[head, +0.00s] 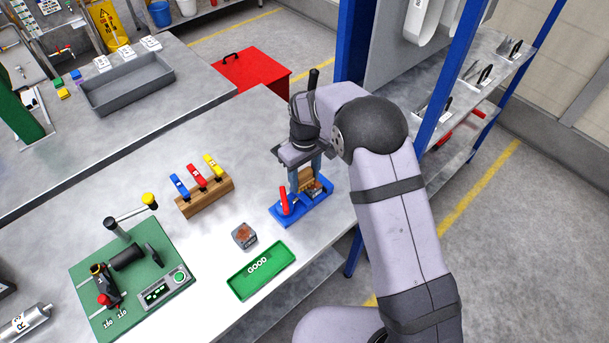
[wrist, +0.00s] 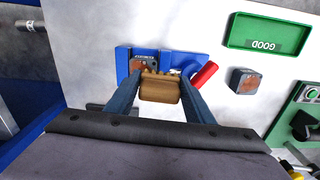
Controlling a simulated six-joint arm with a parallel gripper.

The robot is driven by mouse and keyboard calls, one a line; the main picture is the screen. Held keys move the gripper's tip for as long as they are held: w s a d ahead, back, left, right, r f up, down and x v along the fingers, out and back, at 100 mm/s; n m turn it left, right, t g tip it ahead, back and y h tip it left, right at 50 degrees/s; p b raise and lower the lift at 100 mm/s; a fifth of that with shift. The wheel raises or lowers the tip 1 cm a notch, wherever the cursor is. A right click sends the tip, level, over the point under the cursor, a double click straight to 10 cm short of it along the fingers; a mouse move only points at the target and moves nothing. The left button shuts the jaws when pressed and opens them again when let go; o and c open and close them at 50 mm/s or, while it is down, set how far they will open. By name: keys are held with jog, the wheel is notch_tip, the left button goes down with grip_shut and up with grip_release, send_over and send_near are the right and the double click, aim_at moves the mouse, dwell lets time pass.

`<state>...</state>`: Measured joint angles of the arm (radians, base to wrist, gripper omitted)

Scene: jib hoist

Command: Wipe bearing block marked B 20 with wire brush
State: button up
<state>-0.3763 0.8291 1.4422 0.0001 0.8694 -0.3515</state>
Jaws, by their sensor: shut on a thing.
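My gripper (head: 306,178) points down over the blue fixture (head: 318,208) and is shut on a brown wooden block-shaped brush (wrist: 160,88), which I take as the wire brush. The blue fixture, with a red lever (head: 284,202), also shows in the wrist view (wrist: 185,60). A grey block with a rusty brown face (wrist: 145,62) sits in the fixture, partly hidden behind the brush; I cannot tell whether they touch. A second grey block with a rusty face (head: 244,236) stands loose on the bench, also in the wrist view (wrist: 245,80). I cannot read either block's marking.
A green tray marked GOOD (head: 262,270) lies near the loose block. A wooden rack (head: 205,198) holds blue, red and yellow tools. A green board with a lever press and display (head: 135,280) stands at front left. A blue-framed shelf (head: 428,105) rises right of the bench.

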aim_at(320, 183)
notch_tip(320, 183, down, 2)
jog(key=shift+b, duration=0.5)
jog(key=shift+w+d+f, duration=0.3)
jog(key=shift+f, duration=0.2)
jog(key=shift+c, duration=0.3)
jog(key=shift+w+d+f, duration=0.1)
jog(key=shift+w+d, duration=1.75)
jog(key=shift+d, duration=0.05)
jog(key=shift+w+d+f+b, duration=0.1)
jog(key=shift+w+d+b, duration=0.1)
jog(key=shift+b, duration=0.3)
jog(key=shift+s+a, duration=2.25)
jog(key=shift+a, duration=0.3)
jog(key=shift+w+r, duration=0.2)
jog(key=shift+w, duration=0.05)
jog(key=shift+w+d, duration=2.25)
jog(key=shift+s+a+p, duration=0.35)
jog(key=shift+s+a, duration=1.75)
jog(key=shift+s, duration=0.05)
jog(key=r, duration=0.1)
jog(key=r+p, duration=0.1)
jog(key=shift+s+a+r, duration=0.15)
jog(key=shift+a+r, duration=0.15)
jog(key=shift+r+p, duration=2.2)
jog(key=shift+r, duration=0.6)
